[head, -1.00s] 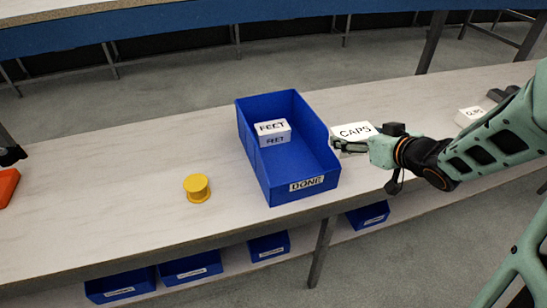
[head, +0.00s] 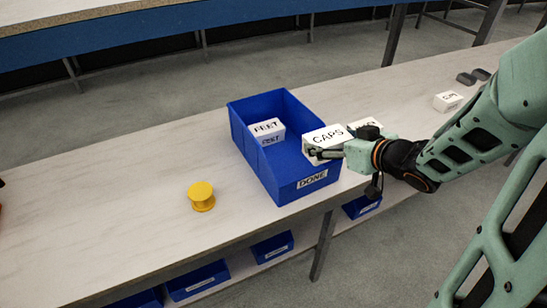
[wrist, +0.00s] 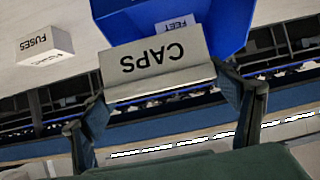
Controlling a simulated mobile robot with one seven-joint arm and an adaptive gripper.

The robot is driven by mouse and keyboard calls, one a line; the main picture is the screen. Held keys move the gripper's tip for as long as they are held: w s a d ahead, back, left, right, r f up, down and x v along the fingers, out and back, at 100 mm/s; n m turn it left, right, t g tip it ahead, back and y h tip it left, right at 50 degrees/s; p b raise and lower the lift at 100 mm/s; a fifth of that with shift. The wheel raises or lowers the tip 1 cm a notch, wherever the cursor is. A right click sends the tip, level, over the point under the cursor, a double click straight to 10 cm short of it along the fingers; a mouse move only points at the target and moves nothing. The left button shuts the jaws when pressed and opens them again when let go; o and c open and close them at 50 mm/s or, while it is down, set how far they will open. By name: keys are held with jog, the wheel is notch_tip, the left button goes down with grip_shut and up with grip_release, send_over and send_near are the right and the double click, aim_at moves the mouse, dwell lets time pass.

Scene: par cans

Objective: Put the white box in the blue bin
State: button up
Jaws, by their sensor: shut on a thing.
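The white box marked CAPS (head: 326,138) is held in my gripper (head: 318,154), at the right side of the blue bin. In the head view it overlaps the bin's right wall. The wrist view shows the CAPS box (wrist: 158,66) between the two fingers. The blue bin (head: 262,168), labelled DONE at its front, stands on the bench. A white box marked FEET (head: 267,130) lies inside it toward the back left. The bin (wrist: 228,20) also shows beyond the held box in the wrist view. The held box's underside is hidden.
Another white box (head: 366,123) sits on the bench behind my gripper; the wrist view shows a FUSES box (wrist: 44,45). A yellow spool (head: 201,196) stands left of the bin. A further white box (head: 448,101) lies at right. The bench left of the bin is mostly clear.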

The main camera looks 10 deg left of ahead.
jog(key=shift+a+f, duration=0.1)
jog(key=shift+a, duration=0.2)
jog(key=w+a+f+b, duration=0.5)
jog(key=w+a, duration=0.1)
jog(key=a, duration=0.1)
jog(key=b, duration=0.3)
send_over(287, 164)
jog(key=f, duration=0.4)
jog(key=shift+s+d, duration=0.25)
jog(key=shift+w+a+f, duration=0.1)
jog(key=shift+a+f, duration=0.1)
jog(key=shift+f, duration=0.1)
jog(key=shift+w+f+b, duration=0.1)
jog(key=shift+f+b, duration=0.75)
jog(key=shift+f, duration=0.7)
jog(key=shift+f, duration=0.15)
jog(key=o, duration=1.3)
